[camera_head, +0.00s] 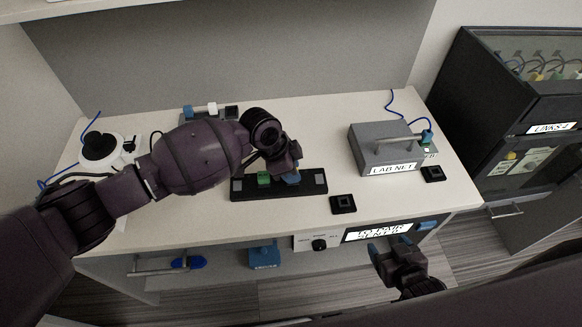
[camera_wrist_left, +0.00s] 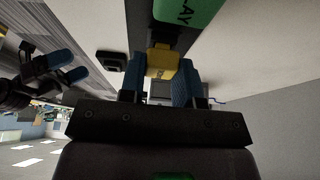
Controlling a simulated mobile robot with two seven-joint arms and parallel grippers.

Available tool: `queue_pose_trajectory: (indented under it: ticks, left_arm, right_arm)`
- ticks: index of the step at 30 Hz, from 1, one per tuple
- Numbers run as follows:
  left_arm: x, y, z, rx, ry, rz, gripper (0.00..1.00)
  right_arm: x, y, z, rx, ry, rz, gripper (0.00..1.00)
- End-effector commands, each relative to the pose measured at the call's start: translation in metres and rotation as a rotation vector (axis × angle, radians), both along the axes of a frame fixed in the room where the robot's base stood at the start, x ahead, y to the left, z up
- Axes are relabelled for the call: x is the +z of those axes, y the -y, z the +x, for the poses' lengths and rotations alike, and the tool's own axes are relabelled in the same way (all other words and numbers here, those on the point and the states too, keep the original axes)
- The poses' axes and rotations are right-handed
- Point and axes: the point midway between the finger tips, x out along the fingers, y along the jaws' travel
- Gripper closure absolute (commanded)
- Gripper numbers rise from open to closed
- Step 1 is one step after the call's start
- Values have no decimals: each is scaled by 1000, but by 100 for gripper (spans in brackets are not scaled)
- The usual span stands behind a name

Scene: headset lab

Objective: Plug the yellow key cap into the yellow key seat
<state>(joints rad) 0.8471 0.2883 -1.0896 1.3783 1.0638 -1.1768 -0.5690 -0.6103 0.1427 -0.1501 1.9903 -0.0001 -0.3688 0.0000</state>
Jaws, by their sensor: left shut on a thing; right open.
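The yellow key cap (camera_wrist_left: 161,62) is between the blue fingers of my left gripper (camera_wrist_left: 160,82) in the left wrist view. My left gripper (camera_head: 292,179) is shut on it, over the right part of a black strip (camera_head: 240,187). The cap is hidden in the head view. A green key (camera_head: 264,178) sits on the strip; it shows large in the left wrist view (camera_wrist_left: 185,14). I cannot tell whether the cap touches the strip. I cannot make out a yellow seat. My right gripper (camera_head: 390,246) is open and empty before the bench's front edge.
Black square sockets lie on the white bench, one right of the strip (camera_head: 343,204), another farther right (camera_head: 433,174). A grey LAB NET box (camera_head: 378,150) stands at the back right. A white round device (camera_head: 101,148) is at left.

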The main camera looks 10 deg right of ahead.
Motion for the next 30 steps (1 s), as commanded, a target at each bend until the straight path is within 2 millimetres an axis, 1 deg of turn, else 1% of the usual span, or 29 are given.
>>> queue_pose_trajectory:
  ticks: [7, 8, 12, 13, 23, 26, 30]
  left_arm:
    - [-6, 0, 0, 0, -1, 0, 91]
    - [-5, 0, 0, 0, 0, 0, 65]
    - [-5, 0, 0, 0, 0, 0, 43]
    - [-5, 0, 0, 0, 0, 0, 40]
    - [-2, -1, 0, 0, 1, 0, 40]
    - [7, -4, 1, 1, 2, 0, 40]
    - [28, -13, 2, 1, 4, 0, 40]
  right_arm:
    - [-1, -1, 5, 3, 7, 0, 28]
    - [-1, -1, 5, 4, 9, 0, 28]
    - [1, -1, 8, 5, 15, 0, 28]
    - [1, -1, 9, 5, 15, 0, 28]
    - [1, -1, 7, 5, 12, 0, 28]
    - [1, -1, 5, 3, 8, 1, 28]
    - [3, 0, 1, 0, 3, 0, 28]
